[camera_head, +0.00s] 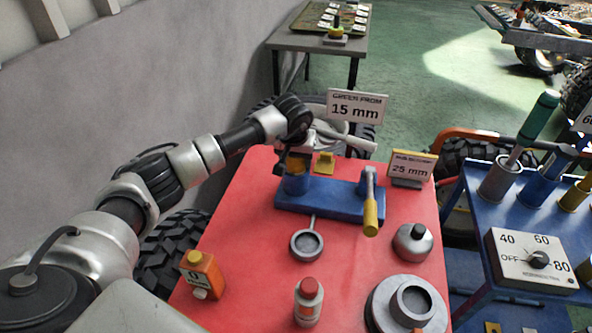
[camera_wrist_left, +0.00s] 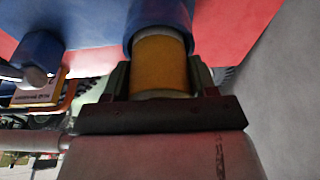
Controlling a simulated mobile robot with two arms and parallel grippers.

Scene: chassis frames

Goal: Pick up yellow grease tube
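The yellow grease tube (camera_wrist_left: 160,65) stands in a blue round holder (camera_head: 295,183) at the left end of the blue fixture (camera_head: 325,202). In the head view only a little of the tube (camera_head: 294,164) shows under my left gripper (camera_head: 297,152). In the left wrist view my left gripper (camera_wrist_left: 160,82) has one finger on each side of the tube, close against it, and appears shut on it. The tube's far end is hidden inside the holder. My right gripper is not in view.
A yellow-handled lever (camera_head: 370,215) stands at the fixture's right end. The red table (camera_head: 245,235) also holds an orange box (camera_head: 202,275), a red-capped bottle (camera_head: 308,300), a grey round weight (camera_head: 412,243) and signs. A blue cart (camera_head: 490,215) stands at right.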

